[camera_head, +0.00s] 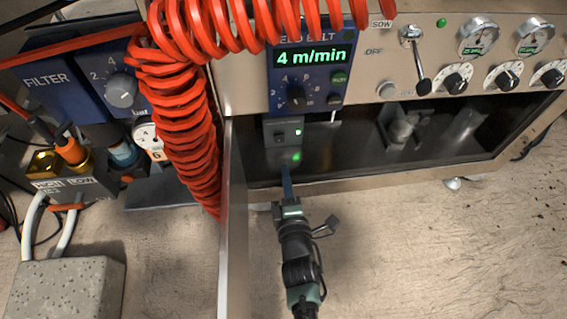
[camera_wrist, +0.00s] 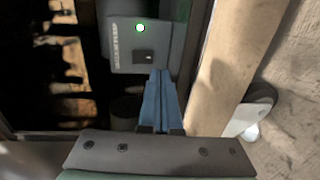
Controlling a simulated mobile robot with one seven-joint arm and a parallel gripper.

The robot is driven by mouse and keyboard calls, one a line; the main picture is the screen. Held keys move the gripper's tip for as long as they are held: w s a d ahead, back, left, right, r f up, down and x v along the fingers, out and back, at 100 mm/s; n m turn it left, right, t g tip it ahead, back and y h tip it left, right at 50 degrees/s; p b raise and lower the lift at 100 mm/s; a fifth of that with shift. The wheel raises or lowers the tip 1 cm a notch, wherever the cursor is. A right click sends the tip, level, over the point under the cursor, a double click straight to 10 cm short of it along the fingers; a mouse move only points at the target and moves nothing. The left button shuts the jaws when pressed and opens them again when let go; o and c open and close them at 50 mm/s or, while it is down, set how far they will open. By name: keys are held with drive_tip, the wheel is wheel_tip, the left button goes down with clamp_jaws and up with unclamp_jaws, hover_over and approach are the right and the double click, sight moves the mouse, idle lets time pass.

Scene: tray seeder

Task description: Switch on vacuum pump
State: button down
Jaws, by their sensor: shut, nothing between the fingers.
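A small grey switch box (camera_head: 283,124) sits under the blue belt display, at the opening of the cream machine. It carries a dark rocker switch (camera_head: 280,138) and a lit green lamp (camera_head: 298,132). In the wrist view the box (camera_wrist: 122,60) shows the black switch (camera_wrist: 145,56), a bright green lamp (camera_wrist: 140,27) and small lettering too blurred to read surely. My gripper (camera_head: 286,169) is shut and empty, its blue fingers (camera_wrist: 161,76) together just below the box. I cannot tell whether the tips touch it. The pump itself is not identifiable.
A cream door edge (camera_head: 234,220) stands left of my arm, with a red coiled hose (camera_head: 180,120) beyond it. The belt display (camera_head: 309,56) reads 4 m/min. Knobs and gauges (camera_head: 478,38) line the panel at right. The floor at lower right is clear.

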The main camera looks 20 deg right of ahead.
drive_tip(key=f+p+v, duration=0.1)
drive_tip(key=p+v, duration=0.1)
drive_tip(key=v, duration=0.5)
drive_tip(key=shift+f, duration=0.4)
